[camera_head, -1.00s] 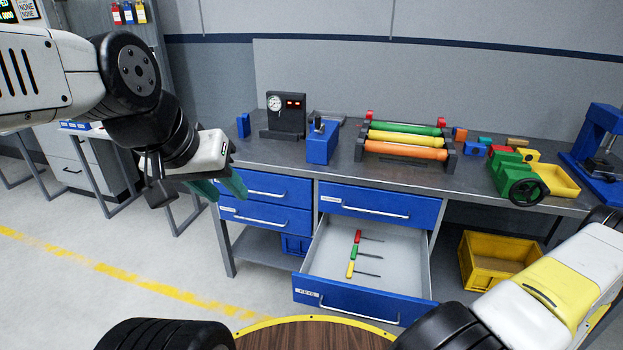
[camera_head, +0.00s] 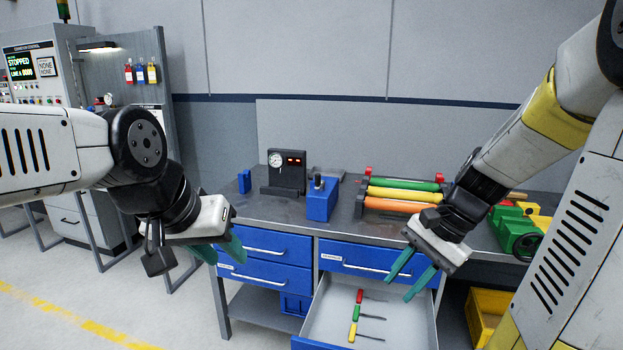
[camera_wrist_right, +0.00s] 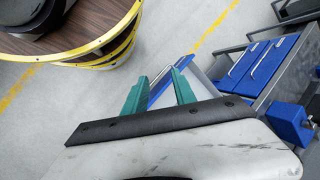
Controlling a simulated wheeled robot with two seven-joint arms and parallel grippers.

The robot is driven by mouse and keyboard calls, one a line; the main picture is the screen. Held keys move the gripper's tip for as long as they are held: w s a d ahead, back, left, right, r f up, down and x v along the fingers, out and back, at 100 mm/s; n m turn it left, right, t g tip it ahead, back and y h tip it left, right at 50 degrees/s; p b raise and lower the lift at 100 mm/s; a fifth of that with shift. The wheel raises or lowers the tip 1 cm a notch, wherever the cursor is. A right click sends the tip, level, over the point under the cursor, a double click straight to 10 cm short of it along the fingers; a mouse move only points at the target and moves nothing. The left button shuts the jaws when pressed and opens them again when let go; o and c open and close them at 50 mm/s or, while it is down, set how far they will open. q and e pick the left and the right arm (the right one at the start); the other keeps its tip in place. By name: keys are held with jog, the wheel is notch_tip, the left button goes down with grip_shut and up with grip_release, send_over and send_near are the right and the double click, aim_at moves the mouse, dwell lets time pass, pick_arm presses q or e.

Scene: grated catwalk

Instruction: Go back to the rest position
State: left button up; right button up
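My left gripper (camera_head: 217,250) is in the head view in front of the workbench's left end. Its teal fingers point down and right; part of it is hidden behind its own body, and I cannot tell how far apart the fingers are. My right gripper (camera_head: 404,282) is above the open drawer's right side, its teal fingers apart with nothing between them. In the right wrist view its fingers (camera_wrist_right: 158,92) also show apart and empty.
The workbench (camera_head: 345,214) has an open drawer (camera_head: 318,318) holding screwdrivers (camera_head: 356,312). On top stand a gauge box (camera_head: 287,170), a blue block (camera_head: 321,201), a roller rack (camera_head: 403,193) and a green vise (camera_head: 512,230). A yellow bin (camera_head: 484,315) is below. Floor at left is clear.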

jog(key=s+a+r+n+t+h, duration=0.2)
jog(key=s+r+n+t, duration=0.3)
jog(key=r+n, duration=0.5)
jog(key=shift+s+a+r+t+h, duration=0.2)
jog(key=shift+a+t+h, duration=0.15)
jog(key=shift+a, duration=0.4)
